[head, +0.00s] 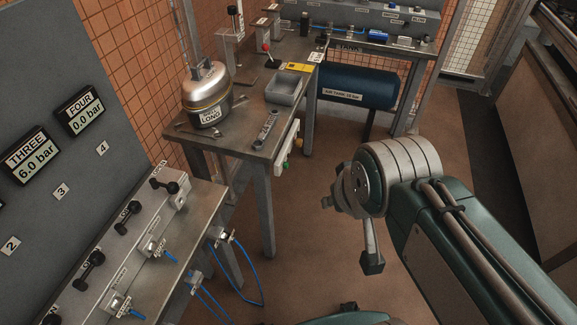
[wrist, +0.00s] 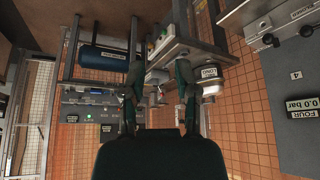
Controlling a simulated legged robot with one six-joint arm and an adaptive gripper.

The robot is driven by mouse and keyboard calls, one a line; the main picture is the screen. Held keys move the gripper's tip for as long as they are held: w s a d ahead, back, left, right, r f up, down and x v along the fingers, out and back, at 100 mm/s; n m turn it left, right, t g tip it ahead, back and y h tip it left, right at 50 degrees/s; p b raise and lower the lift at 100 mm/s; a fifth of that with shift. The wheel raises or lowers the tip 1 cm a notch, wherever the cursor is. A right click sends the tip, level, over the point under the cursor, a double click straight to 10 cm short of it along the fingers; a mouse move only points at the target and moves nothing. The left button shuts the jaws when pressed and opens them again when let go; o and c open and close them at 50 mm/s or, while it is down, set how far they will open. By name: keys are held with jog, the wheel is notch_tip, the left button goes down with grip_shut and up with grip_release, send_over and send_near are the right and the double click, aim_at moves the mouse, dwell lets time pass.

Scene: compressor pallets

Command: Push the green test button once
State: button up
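A white panel (head: 287,150) is fixed to the front side of the workbench, below its top. A small green button (head: 285,165) sits low on it, with a reddish one higher up. In the wrist view, which is upside down, the panel (wrist: 157,38) shows beyond the fingers, its buttons too small to tell apart surely. My gripper (wrist: 158,75) is open and empty, its two fingers well apart. In the head view my arm's end is right of the panel, apart from it, over open floor; the fingers are partly hidden by the wrist.
The workbench (head: 240,128) carries a metal vessel (head: 207,92) labelled LONG, a grey tray (head: 285,91) and a wrench (head: 265,127). A blue tank (head: 360,86) lies under the back bench. A valve bench (head: 190,215) with blue hoses stands front left. The floor between is clear.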

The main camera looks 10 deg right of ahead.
jog(key=shift+a, duration=0.1)
grip_shut()
dwell(0.9)
